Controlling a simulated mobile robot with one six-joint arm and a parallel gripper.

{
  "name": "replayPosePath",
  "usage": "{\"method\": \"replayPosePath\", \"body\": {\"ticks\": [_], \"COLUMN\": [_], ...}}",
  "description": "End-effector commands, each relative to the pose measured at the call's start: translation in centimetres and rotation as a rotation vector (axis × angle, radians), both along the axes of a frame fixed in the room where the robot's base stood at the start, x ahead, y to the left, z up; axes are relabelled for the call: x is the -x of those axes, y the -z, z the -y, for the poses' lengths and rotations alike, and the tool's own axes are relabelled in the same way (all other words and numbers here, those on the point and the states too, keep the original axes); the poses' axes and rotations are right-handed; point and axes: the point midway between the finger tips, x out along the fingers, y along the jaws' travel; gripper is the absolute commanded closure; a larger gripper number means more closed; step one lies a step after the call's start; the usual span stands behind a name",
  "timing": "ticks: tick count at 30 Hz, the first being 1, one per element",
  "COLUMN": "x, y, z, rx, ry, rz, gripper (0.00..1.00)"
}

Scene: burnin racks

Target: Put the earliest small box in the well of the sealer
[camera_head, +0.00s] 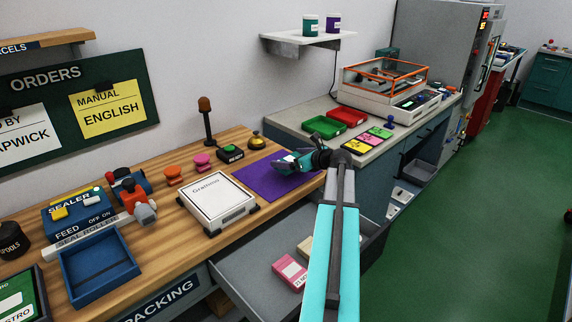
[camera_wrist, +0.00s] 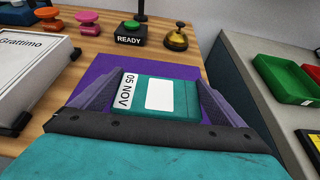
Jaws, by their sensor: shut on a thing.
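My gripper (camera_head: 292,162) is shut on a small teal box (camera_wrist: 176,97), whose label reads 05 NOV in the wrist view. The box has a blank white patch, and a finger lies along each side of it. Gripper and box are over the purple mat (camera_head: 248,181); I cannot tell whether the box touches it. The blue sealer (camera_head: 62,228) stands at the left of the wooden bench, marked SEALER, FEED and SEAL ROLLER. A blue open-topped well (camera_head: 128,270) in front of it looks empty. A pink box (camera_head: 288,268) and a cream box lie in the open drawer below.
A white Grattimo device (camera_head: 218,204) stands between mat and sealer. Orange and pink knobs, a READY button (camera_head: 230,154), a brass bell (camera_head: 257,140) and a beacon post (camera_head: 207,120) line the back. Red and green trays (camera_head: 324,127) sit on the grey counter.

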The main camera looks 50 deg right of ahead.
Motion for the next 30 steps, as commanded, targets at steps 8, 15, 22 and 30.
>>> {"method": "replayPosePath", "body": {"ticks": [8, 15, 22, 30], "x": [-0.8, -1.0, -2.2, -2.1], "y": [0.1, 0.1, 1.0, 3.5], "z": [0.2, 0.2, 0.4, 0.4], "rx": [0.001, 0.000, -0.003, -0.001], "ry": [0.002, 0.001, 0.000, 0.001], "rz": [0.001, 0.001, -0.001, 0.000], "gripper": [0.31, 0.31, 0.31, 0.31]}}
